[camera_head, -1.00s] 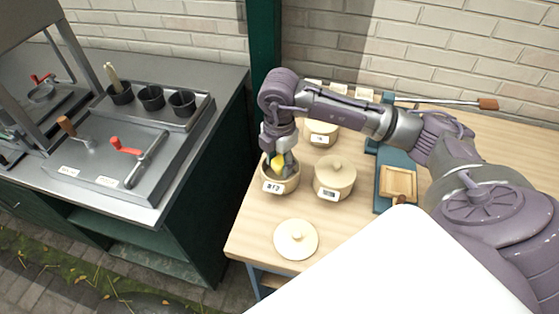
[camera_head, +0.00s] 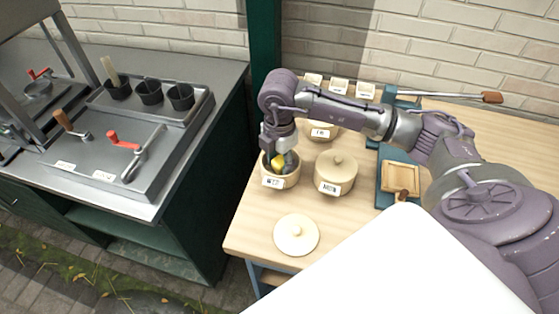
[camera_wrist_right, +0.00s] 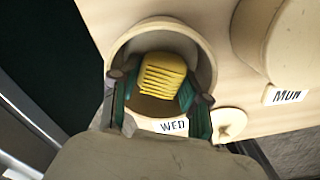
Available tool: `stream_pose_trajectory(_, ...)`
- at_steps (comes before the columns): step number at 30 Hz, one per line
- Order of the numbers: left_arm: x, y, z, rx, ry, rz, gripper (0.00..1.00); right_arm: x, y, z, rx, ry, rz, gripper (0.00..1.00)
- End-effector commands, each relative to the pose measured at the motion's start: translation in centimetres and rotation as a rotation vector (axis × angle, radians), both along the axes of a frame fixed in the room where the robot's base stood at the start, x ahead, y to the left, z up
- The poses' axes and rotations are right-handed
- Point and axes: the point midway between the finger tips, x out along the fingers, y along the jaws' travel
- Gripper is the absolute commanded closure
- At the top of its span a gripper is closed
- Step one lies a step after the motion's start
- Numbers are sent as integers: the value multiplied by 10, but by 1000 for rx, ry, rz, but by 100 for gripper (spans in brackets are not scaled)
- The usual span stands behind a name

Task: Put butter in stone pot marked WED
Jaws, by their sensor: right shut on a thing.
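The stone pot marked WED (camera_head: 281,183) stands uncovered near the left edge of the wooden table; its label reads WED in the right wrist view (camera_wrist_right: 172,126). My right gripper (camera_head: 279,161) points down at the pot's mouth and is shut on the yellow ridged butter (camera_wrist_right: 162,74). The butter, also visible in the head view (camera_head: 278,161), is within the pot's opening. Whether it touches the pot's bottom I cannot tell. A round lid (camera_head: 296,235) lies on the table in front of the pot. My left gripper is not in view.
A lidded pot marked MON (camera_head: 335,174) stands just right of the WED pot. Another labelled pot (camera_head: 321,131) stands behind, partly under my right arm. A wooden mould or tray (camera_head: 400,178) lies further right. A metal counter (camera_head: 110,150) stands left.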

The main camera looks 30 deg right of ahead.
Motion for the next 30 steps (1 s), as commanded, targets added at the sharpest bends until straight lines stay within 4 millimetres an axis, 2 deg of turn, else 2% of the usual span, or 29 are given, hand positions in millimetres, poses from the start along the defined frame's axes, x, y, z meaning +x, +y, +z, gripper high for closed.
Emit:
stream_pose_trajectory(14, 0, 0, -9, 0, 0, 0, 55, 0, 0, -12, 0, 0, 0, 85)
stream_pose_trajectory(29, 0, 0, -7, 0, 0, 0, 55, 0, 0, -9, 0, 0, 0, 85)
stream_pose_trajectory(30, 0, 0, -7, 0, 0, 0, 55, 0, 0, -9, 0, 0, 0, 48)
